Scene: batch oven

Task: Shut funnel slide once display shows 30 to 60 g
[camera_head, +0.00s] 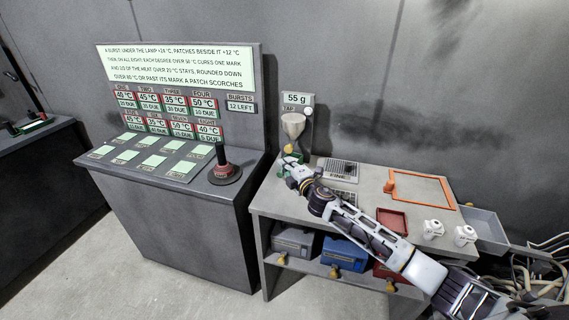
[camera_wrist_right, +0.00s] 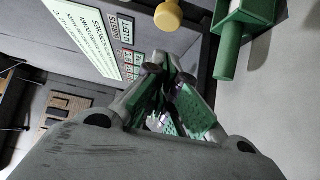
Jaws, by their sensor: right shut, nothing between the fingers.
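The funnel (camera_head: 293,125) hangs on the back wall behind the worktable. The display (camera_head: 297,98) above it reads 55 g. A yellow knob (camera_head: 289,149) sits just under the funnel; a yellow knob also shows at the top of the right wrist view (camera_wrist_right: 168,16). Whether the slide is open or shut cannot be told. My right gripper (camera_head: 287,163) is just below the knob, apart from it. In the right wrist view its fingers (camera_wrist_right: 165,78) are closed together and empty. My left gripper is out of view.
A green holder with a handle (camera_wrist_right: 230,48) is close to my right gripper. A grey console (camera_head: 180,205) with a red-based lever (camera_head: 223,170) stands left.

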